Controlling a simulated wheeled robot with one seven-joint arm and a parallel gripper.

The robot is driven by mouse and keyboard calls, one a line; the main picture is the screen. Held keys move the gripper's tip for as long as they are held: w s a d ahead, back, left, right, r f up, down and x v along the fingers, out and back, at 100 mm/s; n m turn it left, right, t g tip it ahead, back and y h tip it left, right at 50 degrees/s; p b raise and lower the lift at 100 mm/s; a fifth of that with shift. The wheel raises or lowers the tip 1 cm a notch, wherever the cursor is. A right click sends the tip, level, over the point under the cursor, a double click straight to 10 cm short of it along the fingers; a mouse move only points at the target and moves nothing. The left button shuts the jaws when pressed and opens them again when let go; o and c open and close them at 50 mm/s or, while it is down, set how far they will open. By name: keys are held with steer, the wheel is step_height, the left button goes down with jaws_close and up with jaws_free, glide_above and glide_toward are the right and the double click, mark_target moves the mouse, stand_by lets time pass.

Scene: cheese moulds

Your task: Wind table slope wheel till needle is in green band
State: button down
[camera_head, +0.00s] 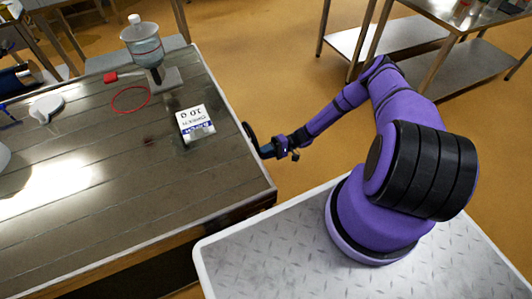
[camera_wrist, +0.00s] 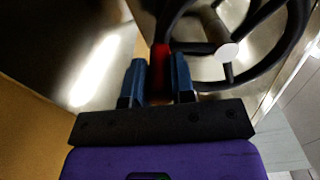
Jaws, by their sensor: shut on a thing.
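The black slope wheel (camera_wrist: 232,80) has spokes and a pale round hub (camera_wrist: 227,52) in the wrist view. In the head view, the wheel (camera_head: 249,135) shows nearly edge-on at the table's right side. My gripper (camera_wrist: 159,68) has its blue fingers shut on a red handle (camera_wrist: 160,55) at the wheel's left side. In the head view, my gripper (camera_head: 266,151) is right beside the wheel. No needle or green band can be made out in either view.
The slatted metal table (camera_head: 100,190) carries a jar (camera_head: 142,42), a red loop (camera_head: 131,99), a white labelled packet (camera_head: 196,124) and a white scoop-like item (camera_head: 46,107). A metal shelf unit (camera_head: 400,40) stands behind my arm. Open floor lies between it and the table.

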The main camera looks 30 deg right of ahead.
steer(key=c, duration=1)
jaws_free()
steer(key=d, duration=1.1)
